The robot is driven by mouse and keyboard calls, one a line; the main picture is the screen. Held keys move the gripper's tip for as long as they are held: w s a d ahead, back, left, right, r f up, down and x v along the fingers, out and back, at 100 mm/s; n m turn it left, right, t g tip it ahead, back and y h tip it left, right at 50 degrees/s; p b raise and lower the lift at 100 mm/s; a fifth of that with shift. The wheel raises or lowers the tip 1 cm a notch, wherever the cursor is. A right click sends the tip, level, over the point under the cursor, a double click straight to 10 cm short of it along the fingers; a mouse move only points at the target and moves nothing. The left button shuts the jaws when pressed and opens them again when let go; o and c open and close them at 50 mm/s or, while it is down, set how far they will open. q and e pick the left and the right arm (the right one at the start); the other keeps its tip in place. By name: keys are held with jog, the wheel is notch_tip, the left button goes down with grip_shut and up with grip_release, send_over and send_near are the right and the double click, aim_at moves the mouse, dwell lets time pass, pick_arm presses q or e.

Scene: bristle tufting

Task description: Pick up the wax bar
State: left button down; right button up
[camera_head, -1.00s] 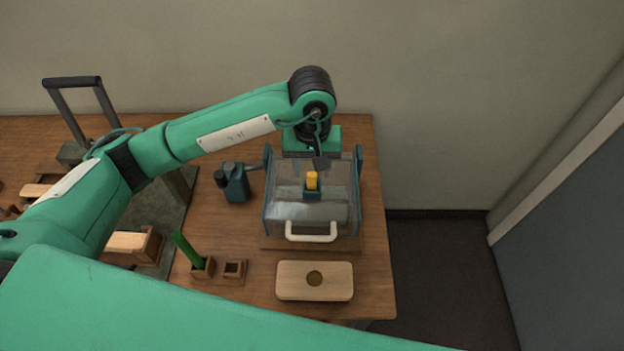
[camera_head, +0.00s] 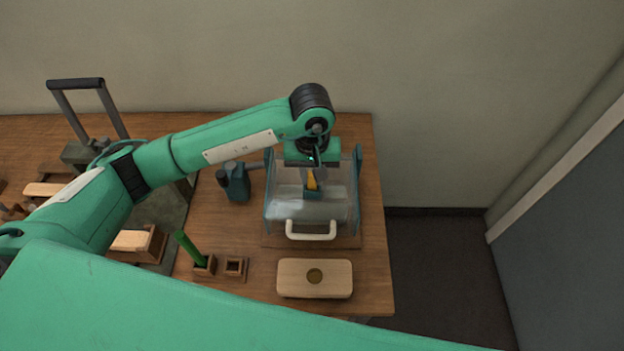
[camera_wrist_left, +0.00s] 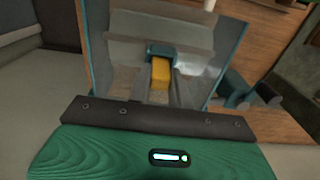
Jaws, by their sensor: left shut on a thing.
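The wax bar (camera_head: 311,184) is a small yellow-orange block in a teal holder (camera_head: 312,195) inside a clear-walled box with teal sides (camera_head: 268,212). In the left wrist view the wax bar (camera_wrist_left: 161,74) lies between the grey fingers, against the teal holder (camera_wrist_left: 165,50). I cannot tell whether the bar is clear of the holder. My right gripper is not in view.
The box has a cream handle (camera_head: 311,236) in front. A wooden block with a round spot (camera_head: 296,278) lies nearer. A green stick (camera_head: 188,246) stands in a small wooden holder. A dark teal device (camera_head: 236,186) stands left of the box, and a black-handled frame (camera_head: 75,83) farther left.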

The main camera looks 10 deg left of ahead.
pick_arm(q)
jog(key=shift+r, duration=0.1)
jog(key=shift+r, duration=0.4)
notch_tip(320, 180, up, 19)
jog(key=b, duration=0.5)
jog(key=shift+a, duration=0.1)
dwell(0.4)
